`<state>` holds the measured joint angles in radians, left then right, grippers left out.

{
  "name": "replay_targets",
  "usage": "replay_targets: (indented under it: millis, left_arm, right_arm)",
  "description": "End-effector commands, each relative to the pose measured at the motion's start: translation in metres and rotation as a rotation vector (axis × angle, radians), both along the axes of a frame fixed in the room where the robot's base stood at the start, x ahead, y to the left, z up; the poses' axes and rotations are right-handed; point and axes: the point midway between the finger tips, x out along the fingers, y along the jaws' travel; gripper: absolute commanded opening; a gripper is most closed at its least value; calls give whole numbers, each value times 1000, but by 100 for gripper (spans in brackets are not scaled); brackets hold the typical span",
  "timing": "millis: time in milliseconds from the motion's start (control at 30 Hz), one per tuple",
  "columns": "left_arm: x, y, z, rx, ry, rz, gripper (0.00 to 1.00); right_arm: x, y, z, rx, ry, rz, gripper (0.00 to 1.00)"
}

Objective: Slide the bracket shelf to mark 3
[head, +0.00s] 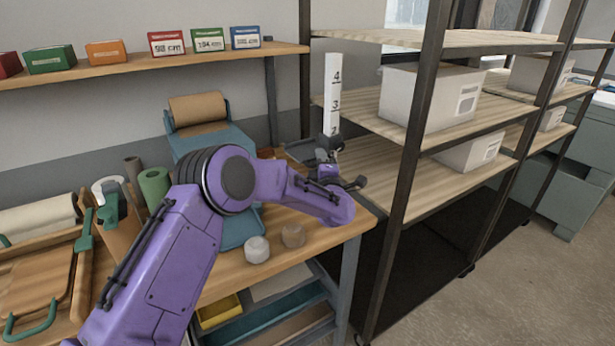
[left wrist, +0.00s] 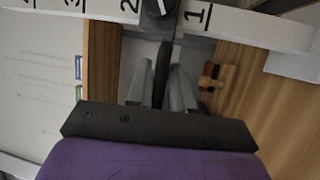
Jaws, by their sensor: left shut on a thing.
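A white upright scale (head: 332,92) stands at the back right of the workbench, with marks 4, 3 and 2 showing above my gripper. In the left wrist view the scale (left wrist: 250,27) runs sideways. The dark bracket shelf part (head: 328,143) sits on the scale just below mark 2. In the left wrist view its round knob with a white line (left wrist: 158,8) lies between marks 2 and 1, close to 2. My left gripper (head: 328,170) is shut on a dark part of the bracket shelf; its fingers (left wrist: 161,88) hide some of it. My right gripper is not in view.
A metal rack (head: 480,135) with white boxes stands close to the right of the scale. A wall shelf (head: 200,62) with several labelled boxes is at upper left. A kraft roll (head: 198,107), a green roll (head: 154,186) and two small round pieces (head: 257,249) are on the bench (head: 230,290).

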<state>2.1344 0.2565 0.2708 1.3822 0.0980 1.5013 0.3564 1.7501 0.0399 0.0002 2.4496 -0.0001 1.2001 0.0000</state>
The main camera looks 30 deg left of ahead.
Motion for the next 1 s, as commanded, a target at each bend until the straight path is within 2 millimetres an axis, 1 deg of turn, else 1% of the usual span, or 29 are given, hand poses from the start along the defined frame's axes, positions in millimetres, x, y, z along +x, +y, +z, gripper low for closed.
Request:
replay_targets:
  millis: [33, 100, 200, 333, 533, 867, 900, 933, 1000]
  left_arm:
    - [1, 0, 22, 4, -11, 0, 0]
    - [1, 0, 37, 4, -11, 0, 0]
    - [1, -1, 56, 5, -10, -1, 0]
    - [1, 0, 73, 4, -8, -1, 0]
    - [1, 0, 83, 5, -6, -1, 0]
    - [1, 1, 83, 6, -5, 0, 0]
    - [0, 0, 83, 6, -5, 0, 35]
    - [0, 1, 83, 5, -5, 1, 38]
    - [0, 1, 82, 4, -5, 1, 38]
  right_arm:
    - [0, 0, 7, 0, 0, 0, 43]
    - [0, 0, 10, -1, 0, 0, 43]
    - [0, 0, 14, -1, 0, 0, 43]
    - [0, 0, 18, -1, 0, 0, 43]
    - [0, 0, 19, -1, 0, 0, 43]
    - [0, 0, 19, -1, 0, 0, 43]
    - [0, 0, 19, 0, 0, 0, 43]
    - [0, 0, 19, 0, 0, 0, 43]
    - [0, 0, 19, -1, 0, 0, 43]
